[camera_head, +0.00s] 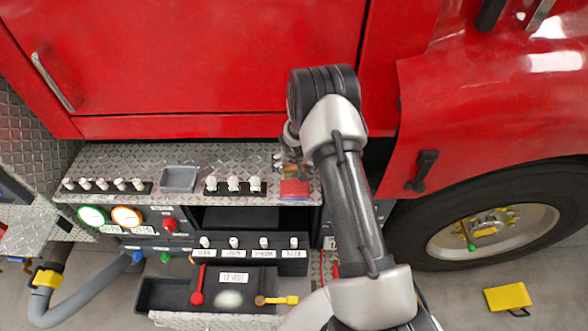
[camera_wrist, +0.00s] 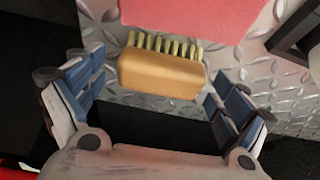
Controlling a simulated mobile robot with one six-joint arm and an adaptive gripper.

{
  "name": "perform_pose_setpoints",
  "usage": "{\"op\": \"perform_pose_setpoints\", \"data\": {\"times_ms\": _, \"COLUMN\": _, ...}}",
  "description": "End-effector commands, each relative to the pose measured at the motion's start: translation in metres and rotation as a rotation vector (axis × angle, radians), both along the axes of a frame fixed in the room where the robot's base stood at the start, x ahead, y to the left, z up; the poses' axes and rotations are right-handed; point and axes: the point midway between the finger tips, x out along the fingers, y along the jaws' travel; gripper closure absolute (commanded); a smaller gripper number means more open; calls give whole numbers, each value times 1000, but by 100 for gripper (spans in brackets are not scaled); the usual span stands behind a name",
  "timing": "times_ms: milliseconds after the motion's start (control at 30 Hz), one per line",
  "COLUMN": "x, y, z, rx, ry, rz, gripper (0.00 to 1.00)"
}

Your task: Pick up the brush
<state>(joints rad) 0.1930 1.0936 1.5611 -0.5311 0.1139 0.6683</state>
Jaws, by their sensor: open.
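The brush (camera_wrist: 162,73) has a tan wooden block and pale yellow bristles. In the wrist view it lies on the bumper's metal tread plate, bristles toward the top of the picture. My gripper (camera_wrist: 155,82) is open, with one finger left of the brush and one right of it. Gaps show between the brush and both fingers. In the head view the brush (camera_head: 290,170) is a small brown patch beside my gripper (camera_head: 284,161), partly hidden by my arm.
A red flat pad (camera_head: 294,189) lies close to the brush; it shows pink in the wrist view (camera_wrist: 190,18). A row of white-knobbed levers (camera_head: 234,184) and a grey tray (camera_head: 179,179) are to the left. The red truck body (camera_head: 200,60) rises behind the bumper.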

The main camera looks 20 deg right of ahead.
Motion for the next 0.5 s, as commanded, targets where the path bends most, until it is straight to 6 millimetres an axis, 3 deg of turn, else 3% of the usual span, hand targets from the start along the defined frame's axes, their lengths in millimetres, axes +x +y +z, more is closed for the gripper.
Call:
{"op": "perform_pose_setpoints", "data": {"times_ms": 200, "x": 0, "y": 0, "z": 0, "rx": 0, "ry": 0, "rz": 0, "gripper": 8}}
{"op": "perform_pose_setpoints", "data": {"times_ms": 500, "x": 0, "y": 0, "z": 0, "rx": 0, "ry": 0, "rz": 0, "gripper": 28}}
